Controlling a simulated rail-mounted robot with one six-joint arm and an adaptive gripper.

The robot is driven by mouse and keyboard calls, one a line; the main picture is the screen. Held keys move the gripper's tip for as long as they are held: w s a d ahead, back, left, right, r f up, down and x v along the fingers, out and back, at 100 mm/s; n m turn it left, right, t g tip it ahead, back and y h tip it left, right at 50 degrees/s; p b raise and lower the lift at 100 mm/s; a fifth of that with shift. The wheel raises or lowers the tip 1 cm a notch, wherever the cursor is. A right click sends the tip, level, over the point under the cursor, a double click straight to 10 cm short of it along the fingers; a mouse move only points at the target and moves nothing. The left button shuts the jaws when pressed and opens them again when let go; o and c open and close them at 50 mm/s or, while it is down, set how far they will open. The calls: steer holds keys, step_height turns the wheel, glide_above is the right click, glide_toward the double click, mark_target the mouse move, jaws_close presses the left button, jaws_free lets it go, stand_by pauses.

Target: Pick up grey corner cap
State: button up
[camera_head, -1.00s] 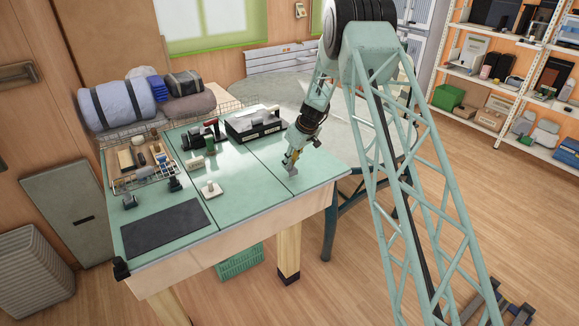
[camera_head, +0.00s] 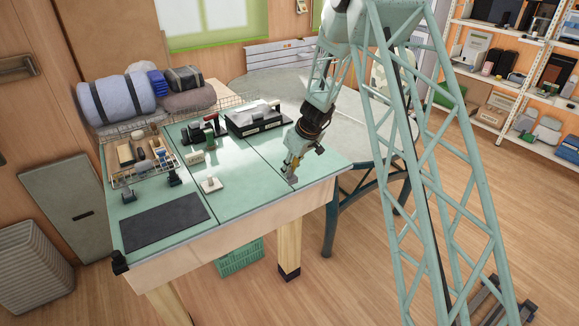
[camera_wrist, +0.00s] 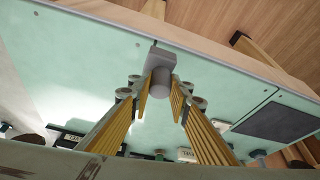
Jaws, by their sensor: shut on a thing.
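The grey corner cap (camera_wrist: 161,60) sits between the fingertips of my gripper (camera_wrist: 160,88) in the wrist view. It has a square block at one end and a rounded part towards me. The yellow ribbed fingers are shut on it from both sides. In the head view my gripper (camera_head: 289,171) points down near the front right of the green worktable (camera_head: 260,205). The cap (camera_head: 292,180) shows small and partly hidden under the fingers. I cannot tell whether it touches the table top.
A black-based box (camera_head: 257,125) stands behind my gripper. A white knobbed piece (camera_head: 211,185) lies to the left, and a dark mat (camera_head: 165,222) lies at the front left. A wire basket of parts (camera_head: 145,165) is at the far left. The table around the gripper is clear.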

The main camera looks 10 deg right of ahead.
steer(key=shift+s+a+r+b, duration=0.1)
steer(key=shift+s+a+b, duration=0.1)
steer(key=shift+s, duration=0.5)
steer(key=shift+s+a+r+b, duration=0.1)
steer(key=shift+s+b, duration=0.05)
steer(key=shift+s, duration=0.5)
steer(key=shift+s+a+b, duration=0.15)
steer(key=shift+s+b, duration=0.05)
steer(key=shift+s, duration=0.5)
